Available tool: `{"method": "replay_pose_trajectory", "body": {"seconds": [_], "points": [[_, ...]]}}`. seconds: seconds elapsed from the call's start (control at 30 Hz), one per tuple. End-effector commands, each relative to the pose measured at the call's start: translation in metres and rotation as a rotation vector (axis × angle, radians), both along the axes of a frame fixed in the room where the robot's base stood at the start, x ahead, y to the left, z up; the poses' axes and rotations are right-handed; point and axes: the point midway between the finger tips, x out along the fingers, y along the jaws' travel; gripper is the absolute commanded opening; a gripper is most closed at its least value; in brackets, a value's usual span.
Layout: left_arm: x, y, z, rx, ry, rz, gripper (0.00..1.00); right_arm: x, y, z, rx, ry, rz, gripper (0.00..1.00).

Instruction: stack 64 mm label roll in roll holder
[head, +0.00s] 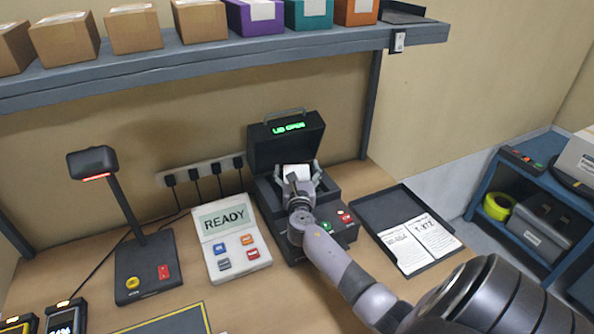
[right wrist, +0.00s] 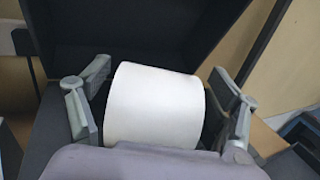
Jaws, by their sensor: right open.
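The white label roll (head: 297,172) sits inside the black label printer (head: 337,236), whose lid (head: 287,143) stands open with green letters on it. In the right wrist view the roll (right wrist: 156,104) lies between the two fingers, with a gap on each side. My right gripper (head: 298,178) is open around the roll; in the right wrist view its fingers (right wrist: 160,118) stand to either side of it. The roll holder inside the printer is hidden behind the roll and the gripper. My left gripper is not in view.
A black tray (head: 370,213) with printed labels lies right of the printer. A panel reading READY (head: 246,262) and a scanner on a stand (head: 146,270) are to the left. A shelf (head: 215,62) with boxes runs above. A blue cart (head: 485,199) stands at right.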

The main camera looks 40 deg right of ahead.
Motion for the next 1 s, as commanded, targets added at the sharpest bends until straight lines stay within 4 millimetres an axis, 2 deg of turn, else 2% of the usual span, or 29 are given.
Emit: {"method": "replay_pose_trajectory", "body": {"seconds": [0.03, 0.23, 0.3, 0.7, 0.83, 1.0], "points": [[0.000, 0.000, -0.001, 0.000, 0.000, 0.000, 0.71, -0.003, 0.005, -0.018, 0.015, 0.028, 0.006, 0.83], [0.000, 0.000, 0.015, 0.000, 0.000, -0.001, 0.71, -0.003, 0.005, 0.000, 0.015, 0.026, 0.006, 0.83], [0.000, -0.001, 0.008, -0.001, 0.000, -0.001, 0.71, -0.015, 0.015, -0.008, 0.014, 0.027, 0.008, 0.83], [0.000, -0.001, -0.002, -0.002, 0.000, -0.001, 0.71, -0.079, 0.065, -0.001, 0.009, 0.017, 0.003, 0.83], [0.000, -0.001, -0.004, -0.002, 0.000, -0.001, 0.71, -0.090, 0.074, 0.001, 0.008, 0.016, 0.001, 0.83], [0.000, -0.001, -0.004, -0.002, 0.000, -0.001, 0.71, -0.095, 0.077, 0.003, 0.006, 0.013, 0.001, 0.83]]}}
